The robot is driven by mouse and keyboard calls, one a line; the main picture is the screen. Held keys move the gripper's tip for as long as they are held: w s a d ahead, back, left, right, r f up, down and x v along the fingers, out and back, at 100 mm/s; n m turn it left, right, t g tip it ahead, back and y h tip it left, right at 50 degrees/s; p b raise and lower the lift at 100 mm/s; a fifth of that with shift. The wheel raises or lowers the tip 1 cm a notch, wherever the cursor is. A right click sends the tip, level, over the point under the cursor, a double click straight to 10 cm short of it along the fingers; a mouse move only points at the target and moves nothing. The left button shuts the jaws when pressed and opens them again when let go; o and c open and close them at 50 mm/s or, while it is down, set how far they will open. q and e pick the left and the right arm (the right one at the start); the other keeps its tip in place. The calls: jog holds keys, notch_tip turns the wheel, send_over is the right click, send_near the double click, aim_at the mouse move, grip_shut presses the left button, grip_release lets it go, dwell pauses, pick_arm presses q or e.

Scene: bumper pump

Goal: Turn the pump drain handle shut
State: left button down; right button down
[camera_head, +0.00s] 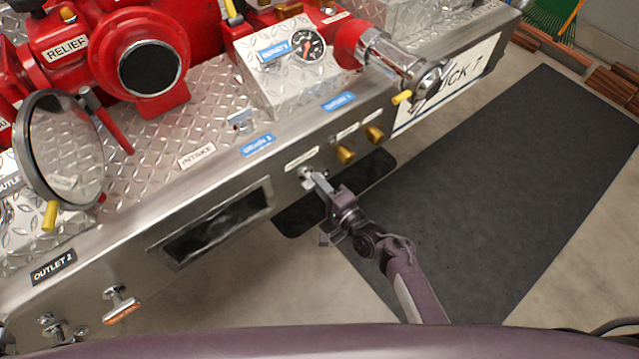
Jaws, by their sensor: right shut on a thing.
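The steel bumper panel (215,205) runs diagonally across the head view. My right gripper (318,185) is at its front edge, below a small white label (302,160). It is shut on a small metal handle (306,175) on the panel; the fingers hide much of it, so its angle cannot be told. A second handle (120,304), T-shaped with a copper-coloured grip, sticks out at the lower left of the panel. Which handle is the pump drain is not readable from the labels. My left gripper is not in view.
Two brass fittings (346,154) sit just right of my right gripper. A dark recessed opening (215,228) lies to its left. A dark floor mat (500,190) lies clear at right.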

jog(key=shift+f, duration=0.1)
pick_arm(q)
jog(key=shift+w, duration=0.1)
pick_arm(e)
jog(key=c, duration=1.5)
grip_release()
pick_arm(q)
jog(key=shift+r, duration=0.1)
pick_arm(e)
jog(key=shift+s, duration=0.1)
